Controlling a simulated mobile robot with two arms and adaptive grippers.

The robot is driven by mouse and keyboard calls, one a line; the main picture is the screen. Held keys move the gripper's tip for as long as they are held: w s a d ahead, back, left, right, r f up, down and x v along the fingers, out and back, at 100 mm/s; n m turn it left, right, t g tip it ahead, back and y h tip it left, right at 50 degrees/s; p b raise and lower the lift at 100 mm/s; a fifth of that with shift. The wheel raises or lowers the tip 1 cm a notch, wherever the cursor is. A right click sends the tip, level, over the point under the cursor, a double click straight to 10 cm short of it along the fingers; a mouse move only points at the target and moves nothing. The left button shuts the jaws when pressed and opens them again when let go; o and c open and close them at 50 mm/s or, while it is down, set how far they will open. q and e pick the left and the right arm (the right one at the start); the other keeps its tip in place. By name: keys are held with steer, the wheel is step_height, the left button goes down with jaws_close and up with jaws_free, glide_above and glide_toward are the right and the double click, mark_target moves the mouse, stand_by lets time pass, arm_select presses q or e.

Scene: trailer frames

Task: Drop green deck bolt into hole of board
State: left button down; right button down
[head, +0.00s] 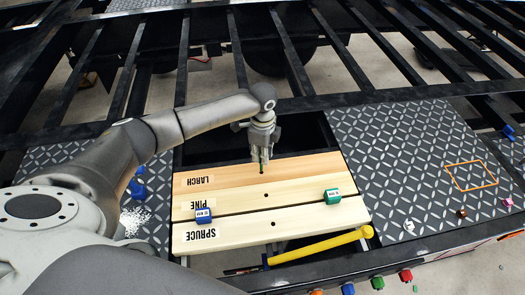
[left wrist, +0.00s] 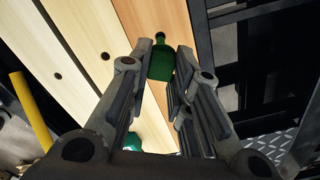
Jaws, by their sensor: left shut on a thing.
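My left gripper (head: 262,160) is above the LARCH board (head: 215,180), fingers pointing down. The bolt's narrow end points toward the larch board. The PINE board (head: 235,203) and SPRUCE board (head: 240,237) lie in front, each with a dark hole near the middle. My right gripper is not in view.
A blue block (head: 203,215) and a green block (head: 332,196) sit on the boards. A yellow bar (head: 320,246) lies in front. Diamond plate (head: 400,150) with small bolts and an orange outline is to the right. A dark opening lies behind the larch board.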

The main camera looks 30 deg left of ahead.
mark_target(262, 171)
arm_select(q)
steer(key=shift+p, duration=0.45)
stand_by(1.0)
steer(key=shift+p, duration=0.3)
steer(key=shift+p, duration=0.3)
stand_by(0.5)
steer(key=shift+f+b, duration=2.15)
steer(key=shift+f, duration=1.5)
steer(key=c, duration=1.3)
jaws_free()
steer(key=shift+o, duration=0.2)
steer(key=shift+r, duration=0.15)
step_height(262, 171, up, 12)
steer(key=shift+f, duration=0.1)
